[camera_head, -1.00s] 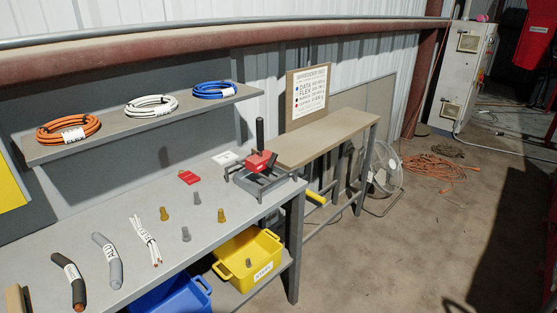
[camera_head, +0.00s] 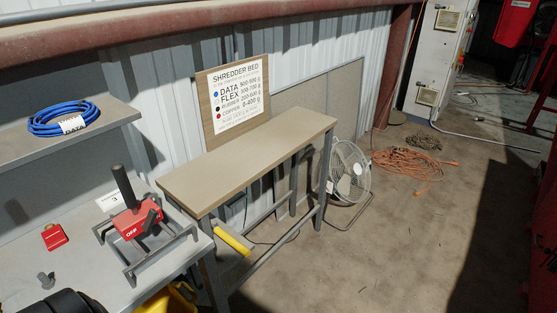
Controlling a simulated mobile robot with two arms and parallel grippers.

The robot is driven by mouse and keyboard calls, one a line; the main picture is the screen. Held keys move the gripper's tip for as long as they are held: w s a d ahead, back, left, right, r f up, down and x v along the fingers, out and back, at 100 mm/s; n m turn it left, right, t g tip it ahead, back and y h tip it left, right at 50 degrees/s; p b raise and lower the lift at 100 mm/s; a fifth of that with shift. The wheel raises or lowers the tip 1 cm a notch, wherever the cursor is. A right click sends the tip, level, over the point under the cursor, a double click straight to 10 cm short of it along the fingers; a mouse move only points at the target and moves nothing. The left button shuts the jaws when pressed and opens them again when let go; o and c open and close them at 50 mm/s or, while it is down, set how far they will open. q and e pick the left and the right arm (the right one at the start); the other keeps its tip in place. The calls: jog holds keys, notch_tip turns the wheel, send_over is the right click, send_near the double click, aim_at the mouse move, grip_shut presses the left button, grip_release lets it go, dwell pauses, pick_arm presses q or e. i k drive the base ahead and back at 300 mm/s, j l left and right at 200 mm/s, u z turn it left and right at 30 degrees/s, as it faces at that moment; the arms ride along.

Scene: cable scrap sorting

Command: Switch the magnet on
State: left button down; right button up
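The magnet (camera_head: 136,222) is a red block with a tall black handle, in a grey metal cradle (camera_head: 178,243) on the workbench. The word OFF shows on its front face. A small black lever or knob sits at its right side. The handle leans a little to the left. A dark rounded shape, maybe part of my own arm, enters at the bottom left edge, apart from the magnet. No gripper fingertips show, and nothing of mine touches the magnet.
A card marked 3 (camera_head: 112,201), a red block (camera_head: 54,236) and a small grey weight (camera_head: 46,280) are near the magnet. A blue cable coil (camera_head: 62,119) lies on the shelf. The tan shredder bed (camera_head: 250,166) is clear. A fan (camera_head: 349,172) and orange cord (camera_head: 412,163) are beyond.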

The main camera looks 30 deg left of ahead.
aim_at(147, 226)
jog(key=i+l+u, duration=0.15)
jog(key=i, duration=0.4)
jog(key=i+l+u, duration=0.1)
jog(key=i, duration=0.5)
jog(key=i+l+u, duration=0.15)
jog(key=i, duration=0.4)
jog(key=i+u, duration=0.2)
jog(key=u, duration=0.25)
jog(key=i+l+u, duration=0.15)
jog(key=u, duration=0.25)
jog(key=i+l+u, duration=0.2)
jog(key=u, duration=0.25)
jog(key=i+l+u, duration=0.25)
jog(key=u, duration=0.2)
jog(key=i+l+u, duration=0.1)
jog(key=l+u, duration=0.3)
jog(key=i+l+u, duration=0.15)
jog(key=l+u, duration=0.2)
jog(key=i+l+u, duration=0.15)
jog(key=u, duration=0.2)
jog(key=i+l+u, duration=0.1)
jog(key=l+u, duration=0.25)
jog(key=l, duration=0.1)
